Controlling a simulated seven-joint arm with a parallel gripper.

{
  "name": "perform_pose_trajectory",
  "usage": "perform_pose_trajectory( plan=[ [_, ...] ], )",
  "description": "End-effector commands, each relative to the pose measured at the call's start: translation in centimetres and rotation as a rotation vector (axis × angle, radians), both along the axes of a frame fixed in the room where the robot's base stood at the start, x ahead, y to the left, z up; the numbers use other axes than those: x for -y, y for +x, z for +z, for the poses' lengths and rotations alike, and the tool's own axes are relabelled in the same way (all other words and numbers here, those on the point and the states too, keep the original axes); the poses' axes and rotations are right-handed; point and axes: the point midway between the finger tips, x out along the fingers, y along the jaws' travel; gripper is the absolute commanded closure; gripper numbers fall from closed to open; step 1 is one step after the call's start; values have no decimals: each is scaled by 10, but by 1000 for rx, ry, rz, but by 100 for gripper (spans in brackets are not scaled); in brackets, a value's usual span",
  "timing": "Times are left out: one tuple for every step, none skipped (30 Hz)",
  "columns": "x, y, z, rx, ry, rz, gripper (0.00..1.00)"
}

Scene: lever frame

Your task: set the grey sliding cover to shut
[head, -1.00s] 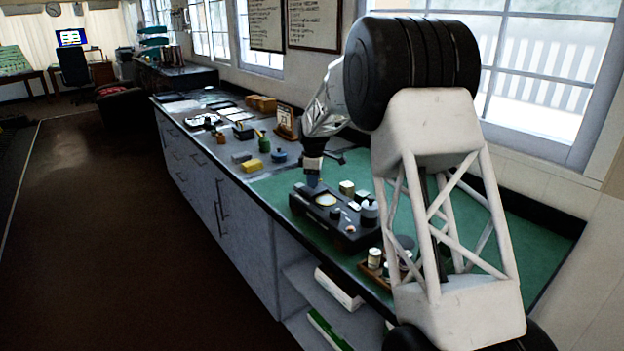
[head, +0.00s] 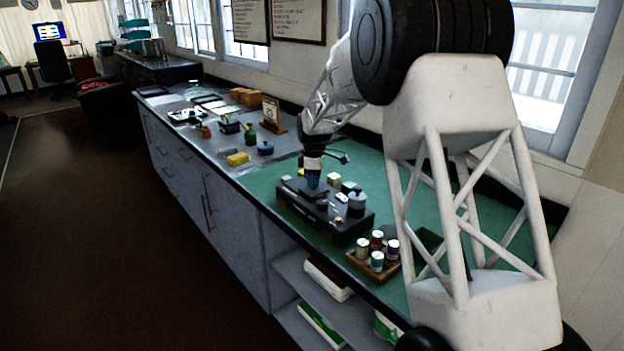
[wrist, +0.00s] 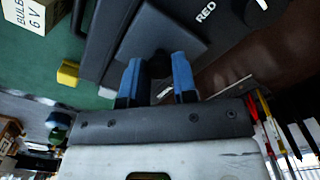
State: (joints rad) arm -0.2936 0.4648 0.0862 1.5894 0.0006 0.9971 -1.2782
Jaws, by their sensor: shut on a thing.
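The grey sliding cover (wrist: 150,28) is a flat dark grey plate in the upper middle of the wrist view, lying on a black box. The box (head: 340,226) stands on the green mat in the head view. My gripper (wrist: 158,75) has its two blue fingers around a small dark knob (wrist: 160,62) on the cover. In the head view my gripper (head: 312,182) points down onto the left part of the box and hides part of the cover. No pale round disc shows on the box top.
A pot-like grey canister (head: 356,204) and small blocks stand on or behind the box. A wooden tray (head: 370,268) with several small jars is nearer. A yellow block (head: 238,159) lies farther left. The green mat (head: 265,187) has free room left of the box.

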Motion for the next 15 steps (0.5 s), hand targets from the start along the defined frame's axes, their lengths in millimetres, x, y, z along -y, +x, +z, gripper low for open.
perform_pose_trajectory(
  plan=[
    [3,-2,-1,-6,-3,-2,100],
    [3,-2,-1,-6,-3,-2,100],
    [3,-2,-1,-7,-3,-2,100],
    [3,-2,-1,-7,-3,-2,71],
    [3,-2,-1,-7,-3,-2,66],
    [3,-2,-1,-7,-3,-2,60],
    [3,-2,-1,-7,-3,-2,55],
    [3,-2,-1,-6,-3,-1,51],
    [2,-2,-1,-6,-3,-1,48],
    [2,-2,-1,-6,-3,-1,48],
    [2,-2,-1,-6,-3,-1,48],
    [2,-1,-1,-5,-2,-1,48],
    [2,-1,-1,-5,-2,-1,48],
    [2,-1,-1,-5,-2,-1,48],
    [2,-1,-1,-5,-2,-1,48]
  ],
)
